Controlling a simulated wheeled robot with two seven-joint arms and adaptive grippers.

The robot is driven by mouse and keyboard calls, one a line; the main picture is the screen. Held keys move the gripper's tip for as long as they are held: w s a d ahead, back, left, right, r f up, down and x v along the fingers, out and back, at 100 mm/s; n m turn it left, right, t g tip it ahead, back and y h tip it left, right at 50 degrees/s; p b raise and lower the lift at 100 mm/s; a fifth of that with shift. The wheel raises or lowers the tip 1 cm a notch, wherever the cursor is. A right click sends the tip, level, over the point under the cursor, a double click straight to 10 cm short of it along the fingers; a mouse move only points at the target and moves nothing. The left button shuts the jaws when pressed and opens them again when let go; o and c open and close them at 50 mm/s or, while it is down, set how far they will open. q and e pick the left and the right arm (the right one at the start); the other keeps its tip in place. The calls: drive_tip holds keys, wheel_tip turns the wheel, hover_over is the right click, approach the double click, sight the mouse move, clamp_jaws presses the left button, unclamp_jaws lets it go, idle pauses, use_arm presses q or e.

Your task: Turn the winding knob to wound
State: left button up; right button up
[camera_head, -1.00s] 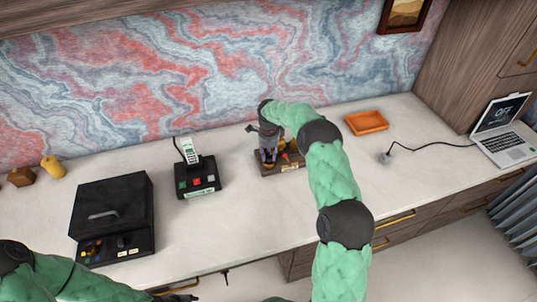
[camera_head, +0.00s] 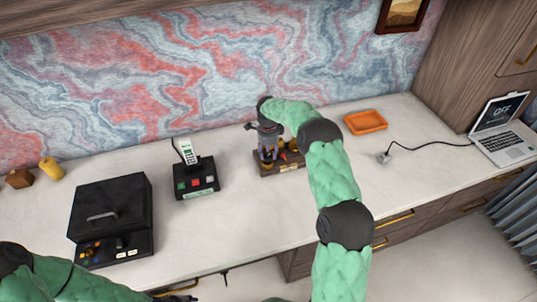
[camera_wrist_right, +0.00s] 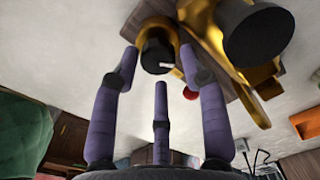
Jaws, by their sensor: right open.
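A small device with a wooden base (camera_head: 290,168), a plaque and gold parts stands at the middle of the desk. In the right wrist view it shows a black round knob (camera_wrist_right: 157,52) with a white mark, set among gold parts, and a larger black cylinder (camera_wrist_right: 258,35) beside it. Which state the mark points to cannot be read. My right gripper (camera_head: 268,155) is over the device's left side. In the wrist view its purple fingers (camera_wrist_right: 160,75) are spread, their tips close around the knob; contact cannot be told. My left arm (camera_head: 80,280) is at bottom left, its gripper unclear.
A black box-shaped machine (camera_head: 110,200) and a card terminal (camera_head: 196,182) stand to the left. An orange tray (camera_head: 366,122), a plug with a cable (camera_head: 385,158) and a laptop (camera_head: 503,130) are to the right. The front middle desk is clear.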

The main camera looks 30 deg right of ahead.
sight(268, 156)
wheel_tip(268, 156, up, 11)
drive_tip(key=shift+f, duration=0.15)
idle(0.4)
